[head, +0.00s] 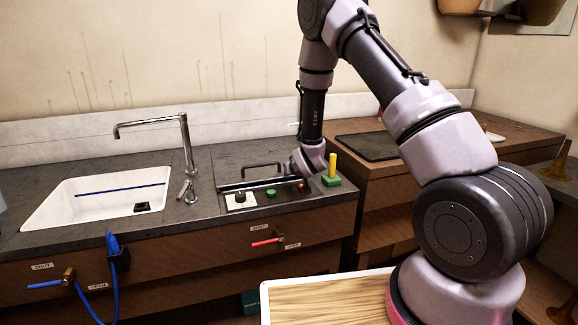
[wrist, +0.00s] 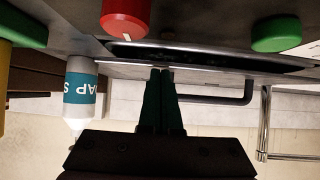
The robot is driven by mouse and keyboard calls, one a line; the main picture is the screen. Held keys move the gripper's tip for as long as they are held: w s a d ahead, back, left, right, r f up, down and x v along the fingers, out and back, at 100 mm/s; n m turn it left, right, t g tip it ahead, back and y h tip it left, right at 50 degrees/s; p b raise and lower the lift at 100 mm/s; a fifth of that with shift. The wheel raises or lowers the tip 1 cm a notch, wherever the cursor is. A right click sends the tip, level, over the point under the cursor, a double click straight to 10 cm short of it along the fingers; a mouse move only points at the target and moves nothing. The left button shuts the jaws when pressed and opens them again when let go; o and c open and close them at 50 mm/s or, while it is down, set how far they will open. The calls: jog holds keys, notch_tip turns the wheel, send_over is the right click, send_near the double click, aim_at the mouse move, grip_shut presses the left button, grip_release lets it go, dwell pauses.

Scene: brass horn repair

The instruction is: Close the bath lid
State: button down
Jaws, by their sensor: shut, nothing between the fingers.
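The bath lid (head: 240,157) is a flat dark grey panel with a black bar handle (head: 262,166), in the counter right of the sink. A narrow dark gap (head: 255,184) with a bright metal edge runs along its front. My gripper (wrist: 161,73) is shut and empty, its fingertips close to the bright edge of that gap in the wrist view. I cannot tell whether they touch it. The lid handle also shows there (wrist: 225,99), beyond the fingers. In the head view my wrist is low over the lid's right end and the fingertips are hard to make out.
In front of the gap are a black knob (head: 240,196), a green button (head: 271,193) and a red knob (wrist: 125,17). A yellow post on a green block (head: 331,181) stands right. A soap bottle (wrist: 80,95) is near my gripper. The sink (head: 100,200) and tap (head: 186,150) are left.

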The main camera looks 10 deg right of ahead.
jog(key=shift+f, duration=0.55)
jog(key=shift+s, duration=0.1)
jog(key=v, duration=1)
jog(key=shift+s+r, duration=0.15)
jog(key=shift+r, duration=0.05)
jog(key=s+d+r+m+g+h, duration=0.15)
jog(key=s+d+r, duration=0.25)
jog(key=r, duration=0.7)
jog(key=s+d+r+m+y, duration=0.1)
jog(key=s+d+r+m, duration=0.25)
jog(key=r, duration=0.65)
jog(key=s+d+r, duration=0.1)
jog(key=s+r, duration=0.2)
jog(key=s, duration=0.4)
jog(key=s+d+r+m+g, duration=0.1)
jog(key=s+r, duration=0.3)
jog(key=s, duration=0.4)
jog(key=s+d+r+g, duration=0.1)
jog(key=s+d+r, duration=0.1)
jog(key=s+r, duration=0.2)
jog(key=s, duration=0.3)
jog(key=shift+s+r, duration=0.2)
jog(key=shift+s, duration=0.05)
